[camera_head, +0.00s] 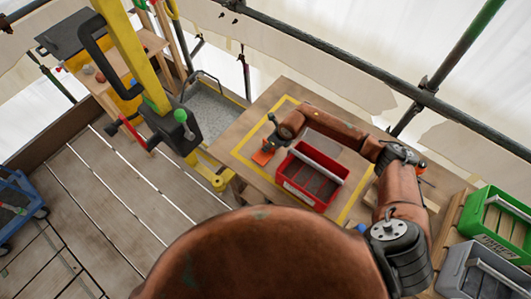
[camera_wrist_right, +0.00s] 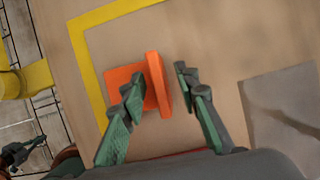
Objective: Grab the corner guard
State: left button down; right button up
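The corner guard (camera_wrist_right: 138,84) is an orange angled piece with a flat plate and an upright flange. It lies on the wooden table, inside the yellow outline, and shows small in the head view (camera_head: 262,157). My right gripper (camera_wrist_right: 157,88) is open in the right wrist view, one green-padded finger on each side of the flange, with a visible gap at the right finger. The left finger overlaps the flat plate in the picture; contact is unclear. In the head view my right gripper (camera_head: 275,136) is just above the guard. A dark shape at the wrist view's lower left (camera_wrist_right: 20,152) looks like my left gripper, too small to read.
A red toolbox (camera_head: 312,177) stands close to the guard on the table. A grey plate (camera_wrist_right: 285,108) lies to the right in the wrist view. Green (camera_head: 500,222) and grey (camera_head: 478,272) crates stand at the far right. A yellow post (camera_head: 135,50) rises left of the table.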

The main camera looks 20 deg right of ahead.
grip_shut()
dwell(0.4)
